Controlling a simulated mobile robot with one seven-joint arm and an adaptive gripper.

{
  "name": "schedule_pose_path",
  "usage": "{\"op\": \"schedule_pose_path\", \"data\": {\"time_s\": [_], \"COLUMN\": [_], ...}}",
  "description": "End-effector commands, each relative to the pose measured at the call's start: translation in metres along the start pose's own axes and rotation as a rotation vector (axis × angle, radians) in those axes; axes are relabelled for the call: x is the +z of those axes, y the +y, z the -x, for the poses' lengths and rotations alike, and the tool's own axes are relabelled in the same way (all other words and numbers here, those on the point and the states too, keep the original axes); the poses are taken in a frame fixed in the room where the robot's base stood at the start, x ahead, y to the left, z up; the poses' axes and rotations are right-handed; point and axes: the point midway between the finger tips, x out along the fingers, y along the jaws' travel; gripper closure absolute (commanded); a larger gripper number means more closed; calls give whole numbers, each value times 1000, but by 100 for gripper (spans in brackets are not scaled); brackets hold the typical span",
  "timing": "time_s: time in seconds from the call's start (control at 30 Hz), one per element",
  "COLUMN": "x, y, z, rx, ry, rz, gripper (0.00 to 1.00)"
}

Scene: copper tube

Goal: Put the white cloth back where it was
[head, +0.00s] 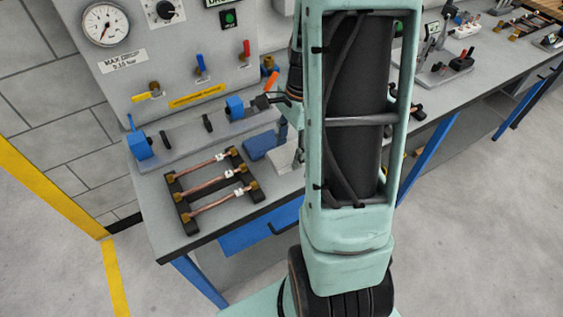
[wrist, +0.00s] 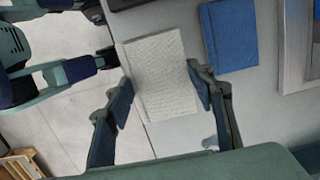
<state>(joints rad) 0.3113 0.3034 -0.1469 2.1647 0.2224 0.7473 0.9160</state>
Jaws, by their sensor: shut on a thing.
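The white cloth (wrist: 162,70) is a folded, textured rectangle between the two fingers of my gripper (wrist: 160,84) in the wrist view. The gripper is shut on it, with one finger at each side edge. In the head view the white cloth (head: 284,157) shows near the front edge of the bench, partly hidden by my arm. I cannot tell whether it touches the bench top. A folded blue cloth (wrist: 229,32) lies beside it on the right in the wrist view; in the head view the blue cloth (head: 262,146) is to its left.
A dark rack with copper tubes (head: 213,190) lies on the grey bench (head: 165,222) to the left. A blue-ended test fixture (head: 190,138) stands behind it, below a gauge panel (head: 180,50). More tools stand along the bench to the right.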

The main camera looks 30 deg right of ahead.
Motion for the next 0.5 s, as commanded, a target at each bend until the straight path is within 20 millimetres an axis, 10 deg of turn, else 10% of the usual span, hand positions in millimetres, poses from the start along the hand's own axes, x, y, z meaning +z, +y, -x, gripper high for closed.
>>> {"op": "schedule_pose_path", "data": {"time_s": [0.5], "x": [14], "y": [-6], "z": [-55], "rx": [0], "ry": [0], "rz": [-1], "gripper": [73]}}
